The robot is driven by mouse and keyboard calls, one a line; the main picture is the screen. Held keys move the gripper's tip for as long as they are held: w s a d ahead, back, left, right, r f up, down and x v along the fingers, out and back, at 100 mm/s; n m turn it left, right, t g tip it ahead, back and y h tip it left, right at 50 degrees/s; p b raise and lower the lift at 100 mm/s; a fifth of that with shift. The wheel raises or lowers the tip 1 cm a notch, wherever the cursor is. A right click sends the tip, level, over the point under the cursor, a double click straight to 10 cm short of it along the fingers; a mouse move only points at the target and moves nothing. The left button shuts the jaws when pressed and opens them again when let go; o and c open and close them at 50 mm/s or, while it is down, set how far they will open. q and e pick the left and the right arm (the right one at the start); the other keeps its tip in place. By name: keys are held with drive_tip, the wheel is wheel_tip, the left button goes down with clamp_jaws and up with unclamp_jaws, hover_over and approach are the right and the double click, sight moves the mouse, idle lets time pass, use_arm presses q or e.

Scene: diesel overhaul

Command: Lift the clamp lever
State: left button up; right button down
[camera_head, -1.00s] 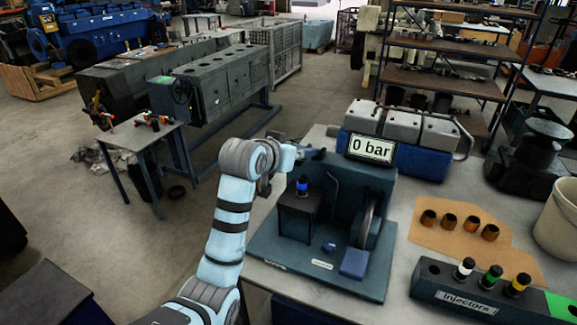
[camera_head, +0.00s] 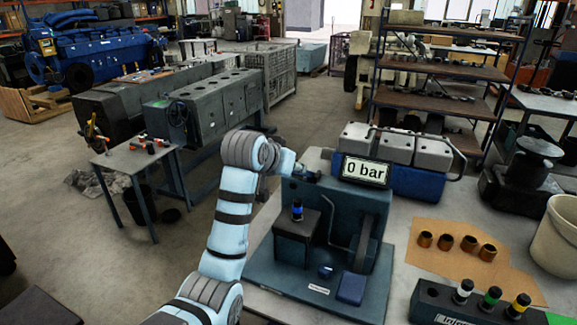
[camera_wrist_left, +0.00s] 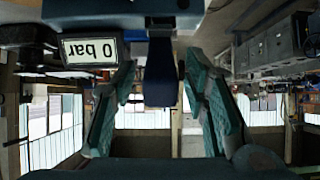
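The clamp lever, a dark blue bar (camera_wrist_left: 160,78), shows in the wrist view between the two fingers of my left gripper (camera_wrist_left: 162,112). The fingers are apart, one on each side of the bar, with visible gaps. In the head view my left gripper (camera_head: 306,174) is at the upper left of the teal test stand (camera_head: 345,195), and its fingers and the lever are hard to make out there. A dark injector with a blue band (camera_head: 297,210) stands upright on the stand's block. My right gripper is not in view.
The "0 bar" display (camera_head: 365,170) is close to the right of my left gripper. An injector rack (camera_head: 450,308) and several brass rings on cardboard (camera_head: 430,256) are at the right of the bench. A white bucket (camera_head: 560,235) stands at the right edge.

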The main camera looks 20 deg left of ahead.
use_arm(q)
drive_tip(key=v, duration=0.7)
drive_tip(key=shift+s+r, duration=0.15)
drive_tip(key=shift+s, duration=0.1)
